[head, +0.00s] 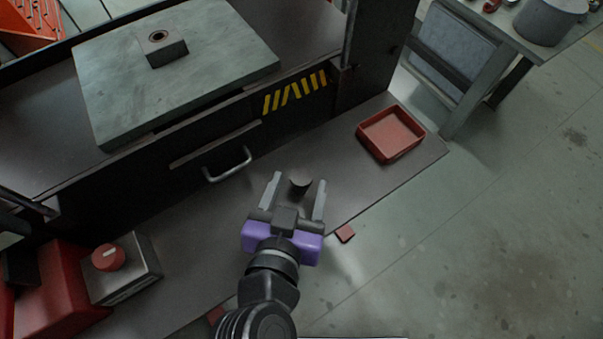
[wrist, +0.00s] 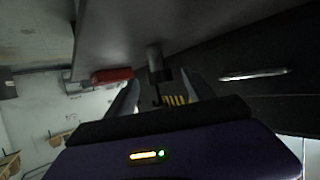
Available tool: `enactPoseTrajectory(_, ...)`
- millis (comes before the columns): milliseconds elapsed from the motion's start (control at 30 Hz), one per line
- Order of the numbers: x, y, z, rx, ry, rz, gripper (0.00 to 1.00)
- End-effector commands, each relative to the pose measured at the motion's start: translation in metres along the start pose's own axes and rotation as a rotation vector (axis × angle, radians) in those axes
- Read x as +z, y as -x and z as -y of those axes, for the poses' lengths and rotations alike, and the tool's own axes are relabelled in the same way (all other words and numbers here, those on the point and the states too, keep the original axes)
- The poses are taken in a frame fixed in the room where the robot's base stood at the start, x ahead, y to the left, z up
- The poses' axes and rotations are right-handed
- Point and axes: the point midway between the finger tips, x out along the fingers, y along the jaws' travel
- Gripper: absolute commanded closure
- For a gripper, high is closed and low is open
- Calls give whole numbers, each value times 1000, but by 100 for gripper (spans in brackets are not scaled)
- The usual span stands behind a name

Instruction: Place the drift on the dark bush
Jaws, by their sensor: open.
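A dark cylinder (head: 301,183), which looks like the drift, stands on the grey ledge between the fingers of my gripper (head: 297,193). My gripper is open, with one finger on each side of it; I cannot tell whether they touch it. In the wrist view the drift (wrist: 155,60) shows ahead between the fingertips (wrist: 165,92). On the raised plate at upper left, a block (head: 167,53) carries a dark ring with a hole (head: 159,36), which looks like the dark bush.
The greenish plate (head: 215,70) lies on the bench above a drawer handle (head: 228,166). A red tray (head: 391,135) sits at the ledge's right end. A box with a red knob (head: 108,257) stands at lower left. A small red block (head: 345,233) lies near the ledge's edge.

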Motion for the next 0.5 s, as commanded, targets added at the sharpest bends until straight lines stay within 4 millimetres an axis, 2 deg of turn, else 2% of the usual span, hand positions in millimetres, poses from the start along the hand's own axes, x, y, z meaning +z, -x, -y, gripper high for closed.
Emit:
enactPoseTrajectory(200, -3, -28, 0, 2, 0, 0, 39)
enactPoseTrajectory(500, -2, -32, 0, -1, -1, 0, 39)
